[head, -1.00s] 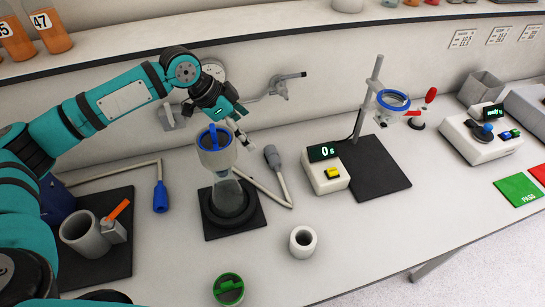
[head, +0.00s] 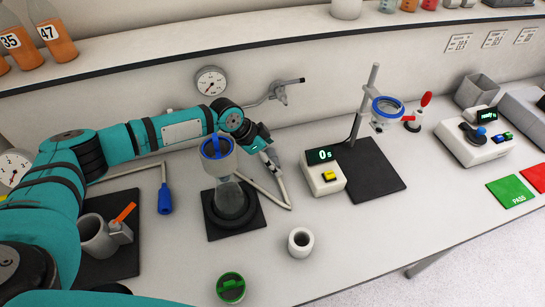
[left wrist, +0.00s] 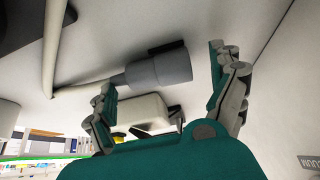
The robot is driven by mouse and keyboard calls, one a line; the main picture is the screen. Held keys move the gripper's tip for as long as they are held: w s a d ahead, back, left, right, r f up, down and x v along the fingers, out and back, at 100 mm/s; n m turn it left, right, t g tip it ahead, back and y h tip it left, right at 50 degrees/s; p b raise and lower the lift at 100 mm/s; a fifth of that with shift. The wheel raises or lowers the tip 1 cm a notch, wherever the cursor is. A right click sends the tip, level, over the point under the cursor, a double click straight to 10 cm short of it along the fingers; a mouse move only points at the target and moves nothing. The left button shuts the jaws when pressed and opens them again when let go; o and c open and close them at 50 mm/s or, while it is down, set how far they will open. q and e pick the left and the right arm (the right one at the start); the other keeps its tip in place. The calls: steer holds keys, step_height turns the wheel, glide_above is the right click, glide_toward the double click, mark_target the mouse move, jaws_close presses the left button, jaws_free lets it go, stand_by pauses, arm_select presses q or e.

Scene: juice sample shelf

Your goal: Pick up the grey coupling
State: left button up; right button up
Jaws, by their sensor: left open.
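The grey coupling (left wrist: 160,70) is a cylinder on the end of a pale hose (left wrist: 52,50). It lies on the bench in the left wrist view, between my two spread fingers and apart from them as far as I can tell. In the head view my left gripper (head: 270,152) is just right of the filter funnel, over the coupling's place, and mostly hides it. My left gripper is open and empty. My right gripper is not in view.
The funnel (head: 217,147) on its flask stands close left of my left gripper. A timer box (head: 324,178) and a ring stand (head: 372,95) are to the right. A wall tap (head: 280,92) is behind.

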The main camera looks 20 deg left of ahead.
arm_select(q)
steer(key=c, duration=1.3)
steer(key=shift+r, duration=0.1)
